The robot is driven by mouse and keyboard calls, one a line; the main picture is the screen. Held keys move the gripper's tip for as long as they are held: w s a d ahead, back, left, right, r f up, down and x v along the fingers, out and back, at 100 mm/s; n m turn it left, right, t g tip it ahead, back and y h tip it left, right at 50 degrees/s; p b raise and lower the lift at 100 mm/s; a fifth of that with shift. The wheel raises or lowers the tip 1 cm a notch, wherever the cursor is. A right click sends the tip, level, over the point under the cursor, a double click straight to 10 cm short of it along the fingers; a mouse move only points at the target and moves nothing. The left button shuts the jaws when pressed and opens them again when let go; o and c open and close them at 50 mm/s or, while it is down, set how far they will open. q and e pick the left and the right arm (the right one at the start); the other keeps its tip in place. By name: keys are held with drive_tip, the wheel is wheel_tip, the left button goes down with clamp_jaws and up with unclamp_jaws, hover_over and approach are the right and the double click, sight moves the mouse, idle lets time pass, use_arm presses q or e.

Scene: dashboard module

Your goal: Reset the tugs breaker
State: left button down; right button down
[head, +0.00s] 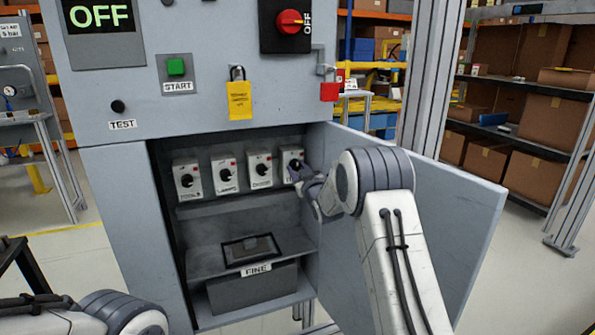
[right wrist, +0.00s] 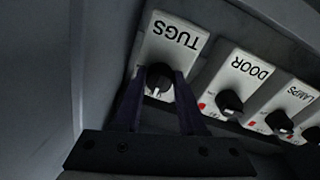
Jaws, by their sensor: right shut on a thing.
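The tugs breaker (right wrist: 174,38) is a white box with a black rotary knob (right wrist: 159,79). It is the rightmost of the row in the open cabinet in the head view (head: 290,157), partly hidden by my gripper. My right gripper (right wrist: 158,84) is shut on the black knob, one dark finger on each side. In the head view my right gripper (head: 301,174) reaches into the cabinet from the right. The knob's exact setting is hard to read between the fingers. My left gripper is out of view; only part of its arm shows at lower left.
The door breaker (right wrist: 244,82), lamps breaker (right wrist: 293,109) and tools breaker (head: 187,180) share the row. The open cabinet door (head: 450,205) stands right, behind my arm.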

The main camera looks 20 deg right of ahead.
drive_tip(key=shift+c, duration=2.3)
unclamp_jaws()
drive_tip(key=shift+s, duration=0.1)
drive_tip(key=s+p, duration=0.1)
drive_tip(key=s, duration=0.9)
drive_tip(key=shift+s+f, duration=0.15)
drive_tip(key=shift+f, duration=0.05)
